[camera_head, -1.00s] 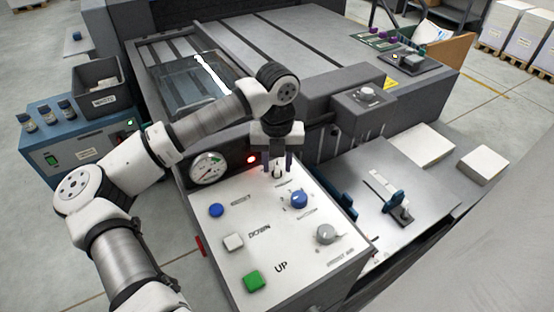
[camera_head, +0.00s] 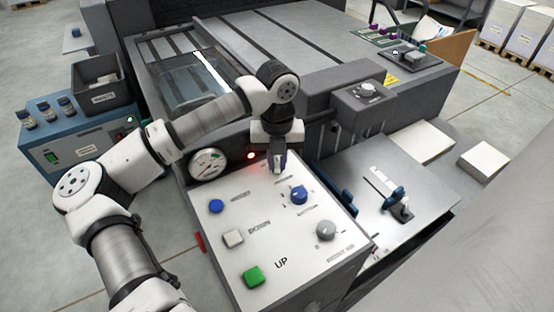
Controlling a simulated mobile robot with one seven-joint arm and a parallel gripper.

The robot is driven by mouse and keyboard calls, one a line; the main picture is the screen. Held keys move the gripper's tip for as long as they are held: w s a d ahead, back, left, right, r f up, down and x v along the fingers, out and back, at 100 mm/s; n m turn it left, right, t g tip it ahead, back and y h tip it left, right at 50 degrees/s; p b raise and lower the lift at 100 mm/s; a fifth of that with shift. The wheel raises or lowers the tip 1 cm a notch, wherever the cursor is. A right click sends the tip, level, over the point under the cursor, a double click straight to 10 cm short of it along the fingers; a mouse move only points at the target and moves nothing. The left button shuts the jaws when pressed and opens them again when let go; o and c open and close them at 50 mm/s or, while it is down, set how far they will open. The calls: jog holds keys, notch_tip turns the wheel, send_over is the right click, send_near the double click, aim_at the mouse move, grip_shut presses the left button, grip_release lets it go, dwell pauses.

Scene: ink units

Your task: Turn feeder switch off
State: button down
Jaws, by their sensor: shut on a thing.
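The control panel (camera_head: 225,215) has a pale sloped top with buttons, knobs and labels. My gripper (camera_head: 277,168) points down at the panel's upper edge, right of the red light. It is shut on a small switch there, which the feeder task seems to concern. The fingers hide most of the switch, so its position cannot be told. Its label is too small to read. The small red light (camera_head: 250,156) is lit.
A pressure gauge (camera_head: 208,164) sits left of the red light. A blue knob (camera_head: 298,195) and a grey knob (camera_head: 326,230) are close by. Blue (camera_head: 215,206), white (camera_head: 233,237) and green (camera_head: 253,276) buttons line the left side. A metal plate (camera_head: 365,170) lies to the right.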

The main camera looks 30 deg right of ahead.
jog(key=shift+f+n+b, duration=0.1)
jog(key=shift+n+b, duration=0.2)
jog(key=n+b, duration=0.2)
jog(key=shift+d+f+b, duration=0.1)
jog(key=shift+b, duration=0.2)
jog(key=n+b, duration=0.3)
jog(key=b, duration=0.1)
jog(key=shift+n, duration=0.3)
jog(key=n+b, duration=0.3)
jog(key=shift+d, duration=0.1)
jog(key=shift+r+n+b, duration=0.2)
jog(key=shift+n+b, duration=0.7)
jog(key=shift+n, duration=0.3)
jog(key=shift+r, duration=0.1)
jog(key=c, duration=1.4)
grip_release()
